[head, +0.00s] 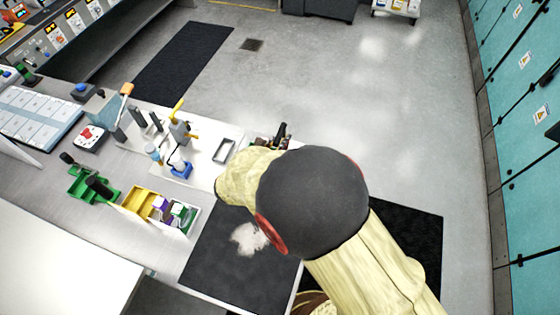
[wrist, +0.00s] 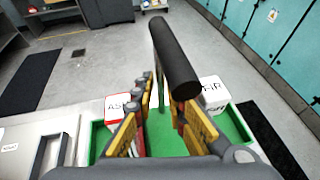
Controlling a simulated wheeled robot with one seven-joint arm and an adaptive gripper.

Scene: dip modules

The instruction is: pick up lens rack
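A green tray-like carrier (wrist: 236,125), seemingly the lens rack, lies in front of me in the wrist view. A thick black bar handle (wrist: 176,62) rises from it on a thin green stem (wrist: 163,98). A red-and-white block marked "AS" (wrist: 118,105) sits in its left part and a white block marked "AIR" (wrist: 213,90) in its right part. My gripper (wrist: 163,112) is open, with its yellow-padded fingers on either side of the stem, below the bar. Contact cannot be made out. In the head view my arm hides most of this carrier.
In the head view, a similar green carrier with a black handle (head: 99,186) stands at the left, beside a yellow bin (head: 140,201). A small grey frame (head: 223,151) and tools on a white board are left of my arm.

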